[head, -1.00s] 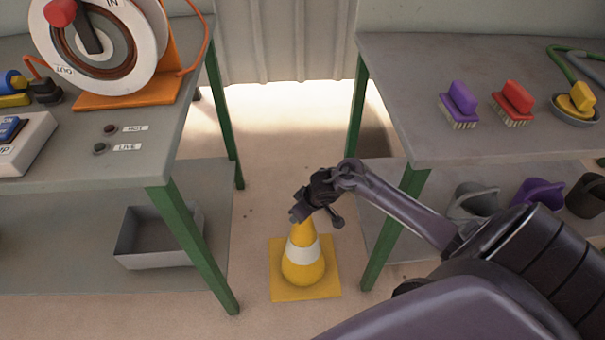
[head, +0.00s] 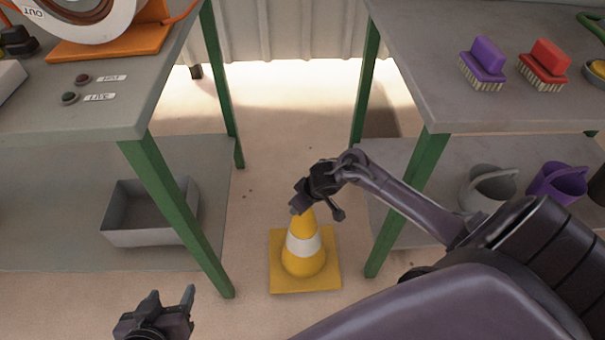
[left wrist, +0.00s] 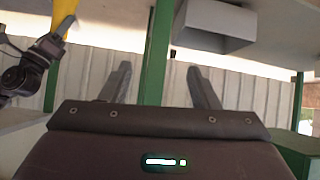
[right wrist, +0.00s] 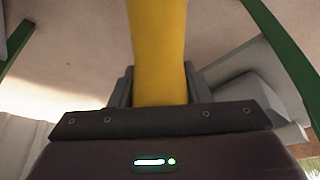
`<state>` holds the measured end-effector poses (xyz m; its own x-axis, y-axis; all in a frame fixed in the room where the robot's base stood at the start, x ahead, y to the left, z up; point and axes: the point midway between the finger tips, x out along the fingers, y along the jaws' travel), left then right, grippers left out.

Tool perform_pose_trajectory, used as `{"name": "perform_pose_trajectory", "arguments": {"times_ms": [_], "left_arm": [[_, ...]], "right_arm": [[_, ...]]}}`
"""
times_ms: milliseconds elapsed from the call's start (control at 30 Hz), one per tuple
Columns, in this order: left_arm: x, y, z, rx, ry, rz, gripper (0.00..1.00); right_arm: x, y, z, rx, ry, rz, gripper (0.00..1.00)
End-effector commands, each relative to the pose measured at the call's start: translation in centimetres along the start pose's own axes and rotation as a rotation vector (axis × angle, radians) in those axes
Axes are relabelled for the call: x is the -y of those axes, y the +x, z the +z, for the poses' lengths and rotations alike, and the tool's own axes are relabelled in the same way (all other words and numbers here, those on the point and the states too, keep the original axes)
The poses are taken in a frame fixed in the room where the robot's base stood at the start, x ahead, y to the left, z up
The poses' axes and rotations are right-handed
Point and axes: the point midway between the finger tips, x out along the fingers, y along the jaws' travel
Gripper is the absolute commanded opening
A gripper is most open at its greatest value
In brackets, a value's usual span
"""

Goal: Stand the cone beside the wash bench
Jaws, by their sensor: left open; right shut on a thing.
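A yellow cone (head: 303,262) with a white band and a square yellow base stands upright on the floor between two green-legged benches. My right gripper (head: 301,207) is shut on the cone's top; the yellow cone (right wrist: 158,50) fills the space between its fingers in the right wrist view. My left gripper (head: 170,300) is open and empty, low at the front left of the head view. Its fingers (left wrist: 160,88) stand apart in the left wrist view. The wash bench (head: 440,70) appears to be the right one, with brushes on top. The cone's base is near its front leg.
The left bench (head: 120,110) carries an orange-based reel and labelled buttons. A grey bin (head: 150,215) sits on its lower shelf. The floor behind the cone is clear.

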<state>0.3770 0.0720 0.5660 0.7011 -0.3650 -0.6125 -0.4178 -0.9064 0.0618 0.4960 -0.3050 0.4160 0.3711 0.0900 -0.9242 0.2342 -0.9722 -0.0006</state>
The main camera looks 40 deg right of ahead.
Motion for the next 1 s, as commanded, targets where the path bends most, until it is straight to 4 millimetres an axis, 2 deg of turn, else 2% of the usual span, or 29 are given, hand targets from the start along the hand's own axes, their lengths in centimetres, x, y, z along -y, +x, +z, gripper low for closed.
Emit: {"name": "perform_pose_trajectory", "arguments": {"times_ms": [167, 467, 767, 1000], "left_arm": [[-0.2, 0.1, -2.3, -0.126, 0.006, 0.005, 0.55], [0.2, -1.6, -9.8, -0.461, 0.02, -0.004, 0.55], [0.4, -5.4, -16.2, -0.802, 0.036, -0.009, 0.55], [0.4, -9.8, -20.3, -1.082, 0.05, -0.01, 0.55]], "right_arm": [[0.2, 0.7, 0.2, -0.004, 0.001, 0.0, 0.0], [0.4, 1.4, 0.5, -0.003, 0.001, 0.0, 0.0], [0.6, 2.2, 0.8, -0.003, 0.001, 0.0, 0.0], [0.8, 2.8, 1.1, -0.004, 0.001, 0.001, 0.0]]}}
